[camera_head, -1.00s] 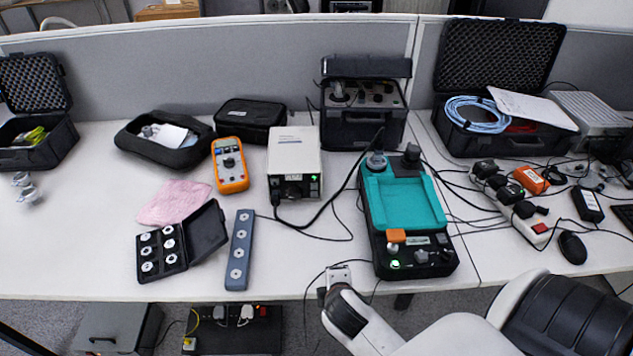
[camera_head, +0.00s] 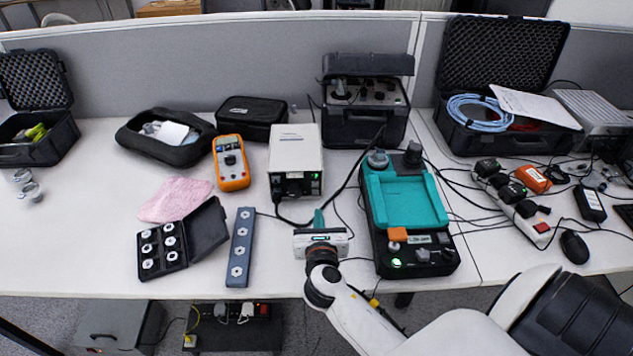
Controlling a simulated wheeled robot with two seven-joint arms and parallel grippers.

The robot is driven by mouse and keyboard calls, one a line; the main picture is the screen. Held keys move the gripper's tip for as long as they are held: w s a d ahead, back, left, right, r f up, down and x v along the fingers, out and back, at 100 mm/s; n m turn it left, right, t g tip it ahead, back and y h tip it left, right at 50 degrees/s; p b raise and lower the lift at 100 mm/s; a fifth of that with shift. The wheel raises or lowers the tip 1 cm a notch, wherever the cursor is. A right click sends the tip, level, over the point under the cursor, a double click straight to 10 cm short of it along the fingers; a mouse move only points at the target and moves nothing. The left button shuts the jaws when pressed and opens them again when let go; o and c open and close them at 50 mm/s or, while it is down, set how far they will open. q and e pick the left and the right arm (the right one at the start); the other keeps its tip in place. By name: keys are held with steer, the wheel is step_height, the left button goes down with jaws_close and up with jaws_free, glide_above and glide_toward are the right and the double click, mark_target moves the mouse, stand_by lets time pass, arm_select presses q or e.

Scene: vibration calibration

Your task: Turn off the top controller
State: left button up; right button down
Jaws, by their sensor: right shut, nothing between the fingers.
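A white box controller (camera_head: 295,160) stands on the desk near the middle. Its front is dark, with small green lights on the right side. A teal and black controller (camera_head: 405,203) lies to the right of it, with a lit green knob at its front left. I cannot tell from the picture which one is called the top controller. My right gripper (camera_head: 318,218) is shut and empty over the front of the desk, in front of the white controller and left of the teal one. It touches neither. My left gripper is not in view.
A blue bar (camera_head: 240,249) and an open black case of white discs (camera_head: 165,248) lie to the left. An orange multimeter (camera_head: 231,163) is beside the white controller. Black cables (camera_head: 345,180) run between the two controllers. A power strip (camera_head: 520,212) lies at the right.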

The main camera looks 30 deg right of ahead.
mark_target(316, 175)
steer(key=shift+w, duration=0.1)
steer(key=x, duration=1.2)
steer(key=shift+w+d+r, duration=0.2)
steer(key=shift+w+r, duration=0.15)
steer(key=shift+w+d, duration=0.25)
steer(key=shift+w, duration=0.2)
steer(key=shift+r, duration=0.1)
steer(key=shift+w+d+r+p, duration=0.1)
steer(key=shift+w+r+p, duration=0.05)
steer(key=shift+r+p, duration=0.15)
steer(key=shift+f, duration=0.25)
